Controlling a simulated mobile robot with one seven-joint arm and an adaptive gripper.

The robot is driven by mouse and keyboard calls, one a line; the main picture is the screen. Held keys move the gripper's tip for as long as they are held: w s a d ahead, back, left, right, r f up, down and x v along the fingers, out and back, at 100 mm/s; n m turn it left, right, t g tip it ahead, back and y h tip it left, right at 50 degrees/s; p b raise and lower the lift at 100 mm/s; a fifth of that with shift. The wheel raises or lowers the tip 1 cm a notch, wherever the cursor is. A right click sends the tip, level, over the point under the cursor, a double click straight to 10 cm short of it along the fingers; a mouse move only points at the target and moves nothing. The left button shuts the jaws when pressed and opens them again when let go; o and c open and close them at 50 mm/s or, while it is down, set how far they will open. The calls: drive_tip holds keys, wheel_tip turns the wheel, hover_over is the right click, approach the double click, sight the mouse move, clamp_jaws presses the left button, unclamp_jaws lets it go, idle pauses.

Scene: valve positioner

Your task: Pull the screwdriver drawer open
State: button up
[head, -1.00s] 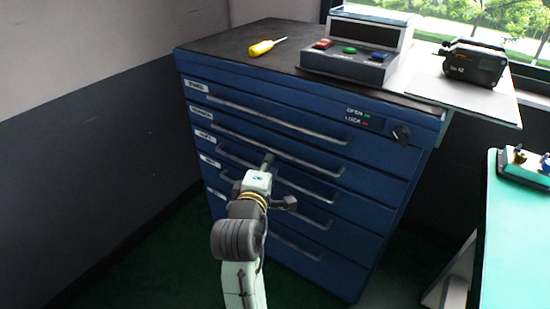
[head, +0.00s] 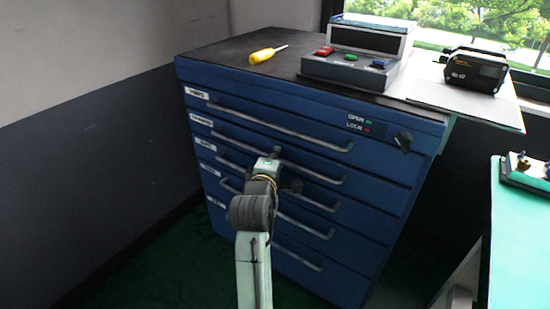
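The blue drawer cabinet (head: 300,90) has several stacked drawers with long bar handles and small white labels, blurred here. The second label from the top (head: 202,120) is longer than the first, but I cannot read it for sure as the screwdriver drawer. All drawers look shut. My gripper (head: 276,152) reaches the cabinet front and overlaps the middle of the second drawer's handle (head: 319,173). My own wrist hides the fingers, so I cannot tell whether they are open or touch the handle.
A yellow screwdriver (head: 264,55) lies on the dark cabinet top. A button box (head: 345,72) and a black device (head: 474,72) stand to its right. A lock knob (head: 403,140) sticks out at the upper right front. A green-topped table (head: 520,240) stands at right.

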clamp_jaws()
drive_tip(key=shift+a, duration=0.1)
idle(0.5)
